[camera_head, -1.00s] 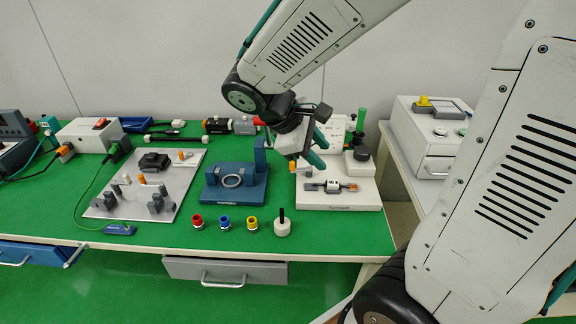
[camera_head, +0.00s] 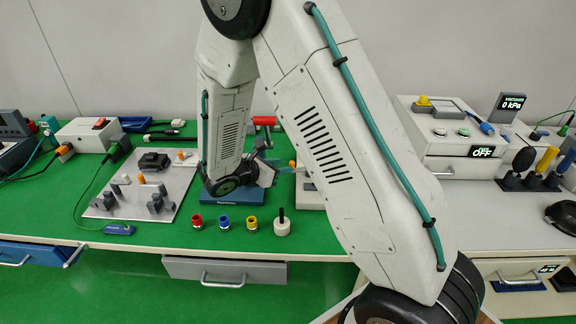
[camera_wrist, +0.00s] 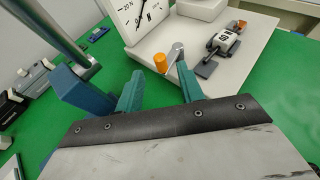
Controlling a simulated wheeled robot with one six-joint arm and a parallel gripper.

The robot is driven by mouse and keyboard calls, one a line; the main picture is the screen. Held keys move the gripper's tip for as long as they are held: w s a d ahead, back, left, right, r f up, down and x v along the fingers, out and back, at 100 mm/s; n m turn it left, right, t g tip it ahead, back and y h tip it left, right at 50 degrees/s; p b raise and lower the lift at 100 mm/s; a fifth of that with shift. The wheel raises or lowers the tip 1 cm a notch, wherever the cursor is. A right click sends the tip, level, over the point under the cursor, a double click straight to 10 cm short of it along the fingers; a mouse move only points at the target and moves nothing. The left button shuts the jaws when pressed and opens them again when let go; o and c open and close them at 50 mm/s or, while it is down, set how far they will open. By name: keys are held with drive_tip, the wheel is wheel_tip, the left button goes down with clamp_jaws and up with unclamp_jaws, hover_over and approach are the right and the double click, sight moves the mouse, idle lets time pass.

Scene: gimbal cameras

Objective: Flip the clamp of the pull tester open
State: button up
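The pull tester (camera_wrist: 215,62) shows in the wrist view as a white base with a dial gauge (camera_wrist: 145,15) marked in N. Near its edge are an orange cylinder (camera_wrist: 160,62) and a grey lever piece (camera_wrist: 175,54), seemingly the clamp. A white and dark-grey part (camera_wrist: 222,42) lies farther back on the base. My gripper (camera_wrist: 160,82) is open, its teal fingers apart, with the orange cylinder and lever showing just beyond the gap. I cannot tell whether a finger touches the lever. In the head view my arm hides most of the tester.
A dark blue fixture (camera_wrist: 72,90) with a grey rod stands close to the left of my gripper. Red, blue and yellow fittings (camera_head: 224,222) and a white knob (camera_head: 282,227) stand along the front edge. A metal plate fixture (camera_head: 125,205) lies to the left.

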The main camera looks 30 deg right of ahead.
drive_tip(key=shift+x, duration=2)
clamp_jaws()
drive_tip(key=shift+w+d+m+g, duration=0.15)
drive_tip(key=shift+w+m+g, duration=0.2)
drive_tip(key=shift+m+g, duration=0.35)
drive_tip(key=shift+w+d+m+g, duration=0.15)
drive_tip(key=shift+w+m+g, duration=0.2)
drive_tip(key=shift+m+g, duration=0.35)
unclamp_jaws()
